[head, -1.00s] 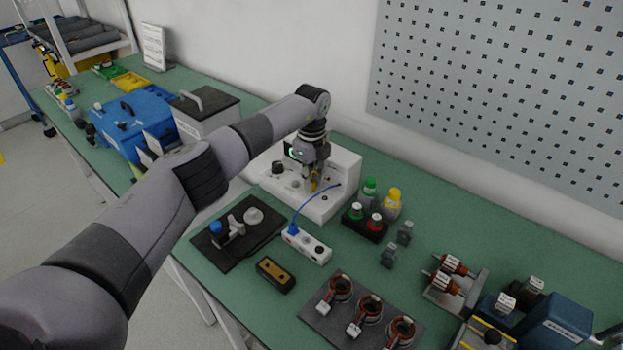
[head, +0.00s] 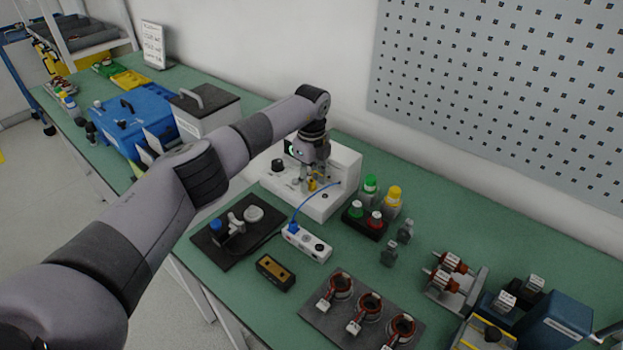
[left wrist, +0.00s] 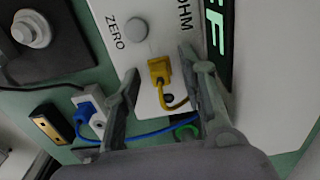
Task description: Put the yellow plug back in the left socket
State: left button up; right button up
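The yellow plug (head: 312,186) stands on the top face of the white meter (head: 316,209), below my left gripper (head: 313,184). In the left wrist view the yellow plug (left wrist: 159,72) shows between the two spread fingers of the left gripper (left wrist: 160,61), with a gap on each side. A short yellow lead curls from it to the meter's face. The socket under the plug is hidden, so I cannot tell how deep it sits. My right gripper is not in view.
A blue plug (head: 292,227) sits in a white socket strip (head: 315,247), its blue cable running to the meter. A dark plate (head: 215,252) with a clamp lies in front. A pegboard wall is behind.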

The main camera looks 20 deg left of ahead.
pick_arm(q)
jog(key=shift+r, duration=0.1)
notch_tip(320, 180, up, 12)
dwell(0.5)
